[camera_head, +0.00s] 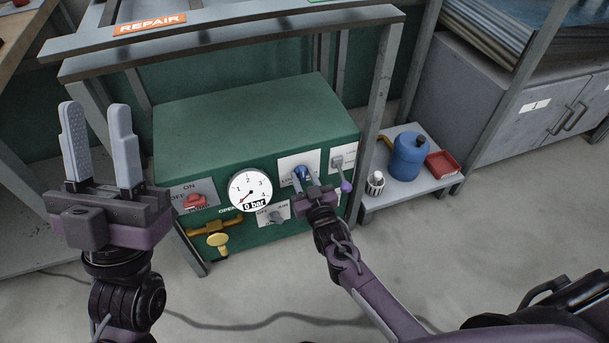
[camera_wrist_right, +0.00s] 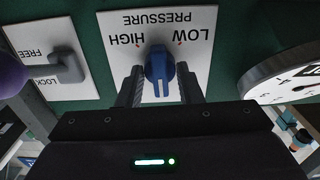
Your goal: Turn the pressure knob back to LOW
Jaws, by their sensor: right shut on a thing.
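The blue pressure knob (camera_head: 301,173) sits on a white plate on the front of the green machine. In the right wrist view the plate (camera_wrist_right: 115,42) appears upside down, with PRESSURE, HIGH and LOW printed on it. My right gripper (camera_head: 310,187) is shut on the blue knob (camera_wrist_right: 158,70), with one dark finger on each side. The knob's narrow end points between the HIGH and LOW marks in that view; I cannot tell its exact setting. My left gripper (camera_head: 98,140) is open and empty, raised at the left, away from the machine.
The gauge (camera_head: 250,190) reads 0 bar. Also on the panel are a red switch (camera_head: 194,201), a yellow valve (camera_head: 217,240), a grey switch (camera_head: 275,216) and a FREE/LOCK lever (camera_wrist_right: 68,70). A shelf (camera_head: 410,187) at right holds a blue can (camera_head: 408,158) and red tray (camera_head: 442,164).

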